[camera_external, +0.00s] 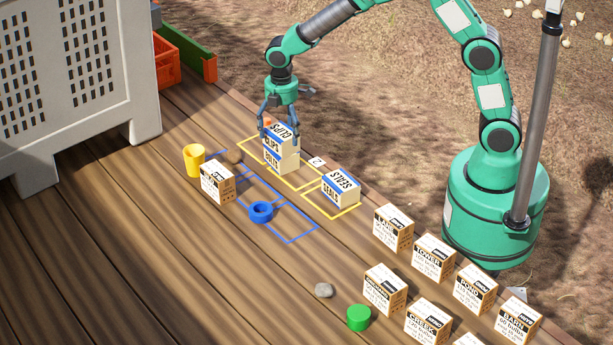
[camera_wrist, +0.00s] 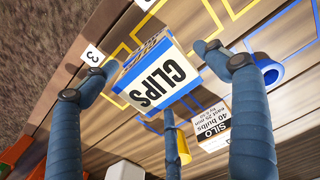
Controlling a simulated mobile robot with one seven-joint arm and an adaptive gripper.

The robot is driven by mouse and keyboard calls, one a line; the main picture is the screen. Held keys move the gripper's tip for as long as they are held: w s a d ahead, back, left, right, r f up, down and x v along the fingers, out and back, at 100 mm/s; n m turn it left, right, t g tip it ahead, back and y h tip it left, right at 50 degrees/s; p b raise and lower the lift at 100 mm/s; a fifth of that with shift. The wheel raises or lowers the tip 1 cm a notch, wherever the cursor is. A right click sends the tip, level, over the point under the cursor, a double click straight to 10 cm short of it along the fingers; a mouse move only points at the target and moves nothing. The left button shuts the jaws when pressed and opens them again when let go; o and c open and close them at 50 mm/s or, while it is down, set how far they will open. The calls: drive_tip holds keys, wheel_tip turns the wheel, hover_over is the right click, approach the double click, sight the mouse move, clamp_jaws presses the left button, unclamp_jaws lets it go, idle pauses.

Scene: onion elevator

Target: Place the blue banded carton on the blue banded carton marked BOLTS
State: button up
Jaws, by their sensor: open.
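The blue banded carton marked CLIPS (camera_external: 281,136) sits upright on top of another blue banded carton (camera_external: 281,162), whose label reads as BOLTS, in a yellow-outlined square. The two look roughly lined up. My gripper (camera_external: 279,128) is over the stack with its fingers around the CLIPS carton. In the wrist view the CLIPS carton (camera_wrist: 156,78) lies between my spread fingers (camera_wrist: 150,60), with gaps visible at both sides. The lower carton is mostly hidden there.
A blue banded SEALS carton (camera_external: 341,187) stands to the right in another yellow square. A SILO carton (camera_external: 217,183), yellow cup (camera_external: 194,160), brown stone (camera_external: 235,157) and blue ring (camera_external: 261,212) are nearby. Several orange-banded cartons (camera_external: 393,228) stand at lower right. A grey crate (camera_external: 60,80) is at left.

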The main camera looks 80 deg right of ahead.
sight(284, 132)
wheel_tip(284, 132, up, 9)
idle(0.4)
idle(0.4)
drive_tip(key=s+a+r+m+t, duration=0.1)
drive_tip(key=s+a+r+m, duration=0.1)
drive_tip(key=s+r, duration=0.65)
drive_tip(key=s+a+r+m+t, duration=0.2)
drive_tip(key=s+r, duration=0.5)
drive_tip(key=s, duration=0.2)
drive_tip(key=s+a+m+t, duration=0.1)
drive_tip(key=s+m, duration=0.1)
drive_tip(key=s, duration=0.8)
drive_tip(key=s+a+r+m+t, duration=0.1)
drive_tip(key=s+a+m, duration=0.1)
drive_tip(key=s, duration=0.7)
drive_tip(key=shift+s+r+m+t, duration=0.15)
drive_tip(key=shift+s+m+t, duration=0.2)
drive_tip(key=shift+m, duration=0.15)
